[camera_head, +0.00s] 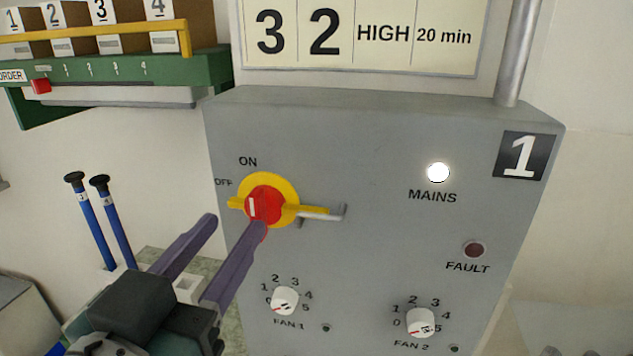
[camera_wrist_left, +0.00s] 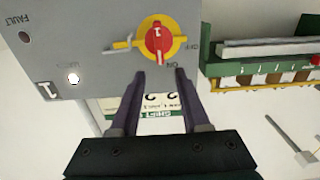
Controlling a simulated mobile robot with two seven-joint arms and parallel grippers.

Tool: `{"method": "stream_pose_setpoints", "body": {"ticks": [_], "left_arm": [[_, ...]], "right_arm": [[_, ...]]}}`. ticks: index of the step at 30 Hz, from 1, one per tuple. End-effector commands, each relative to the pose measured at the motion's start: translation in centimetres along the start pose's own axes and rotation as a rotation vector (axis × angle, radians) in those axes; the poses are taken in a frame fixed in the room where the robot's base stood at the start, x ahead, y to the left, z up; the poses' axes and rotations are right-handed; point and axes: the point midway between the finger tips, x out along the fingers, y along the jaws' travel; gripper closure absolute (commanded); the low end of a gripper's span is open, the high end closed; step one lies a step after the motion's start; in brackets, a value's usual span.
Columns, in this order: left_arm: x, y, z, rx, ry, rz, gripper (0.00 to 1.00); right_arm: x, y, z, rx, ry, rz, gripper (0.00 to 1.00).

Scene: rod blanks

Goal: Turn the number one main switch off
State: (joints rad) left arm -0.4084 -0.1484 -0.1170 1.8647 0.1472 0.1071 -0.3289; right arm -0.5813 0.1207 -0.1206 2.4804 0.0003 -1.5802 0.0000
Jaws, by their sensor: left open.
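The main switch (camera_head: 265,201) is a red knob on a yellow round plate, on the grey cabinet (camera_head: 370,260) marked 1. The white mark on the knob stands close to upright, near the ON label. The MAINS lamp (camera_head: 438,173) glows white. My left gripper (camera_head: 236,222) is open. In the head view its right finger overlaps the lower edge of the knob. In the left wrist view the knob (camera_wrist_left: 158,40) lies just beyond the two fingertips (camera_wrist_left: 167,74), with nothing between them. I cannot tell whether a finger touches it. My right gripper is not in view.
A yellow tab with a grey metal hook (camera_head: 325,213) sticks out right of the switch. Dials FAN 1 (camera_head: 285,301) and FAN 2 (camera_head: 421,322) sit below. The FAULT lamp (camera_head: 474,250) is dark. Two blue rods (camera_head: 118,225) stand at left, below a green rack (camera_head: 205,68).

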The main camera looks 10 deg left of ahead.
Motion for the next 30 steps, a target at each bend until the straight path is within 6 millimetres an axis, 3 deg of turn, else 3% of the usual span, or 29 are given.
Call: {"method": "stream_pose_setpoints", "body": {"ticks": [6, 12, 26, 30], "left_arm": [[4.1, 0.0, -0.4, 0.000, 0.001, 0.001, 0.54], [6.8, 0.0, -0.2, 0.000, 0.000, 0.001, 0.54], [8.0, 0.0, 0.0, 0.000, -0.002, 0.000, 0.54], [7.9, 0.0, 0.0, 0.000, -0.002, 0.001, 0.70]], "right_arm": [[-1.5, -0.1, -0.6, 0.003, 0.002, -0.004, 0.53], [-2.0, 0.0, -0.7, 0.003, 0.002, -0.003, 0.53], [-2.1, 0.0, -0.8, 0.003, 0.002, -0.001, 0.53], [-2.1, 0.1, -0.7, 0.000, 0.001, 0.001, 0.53]]}}
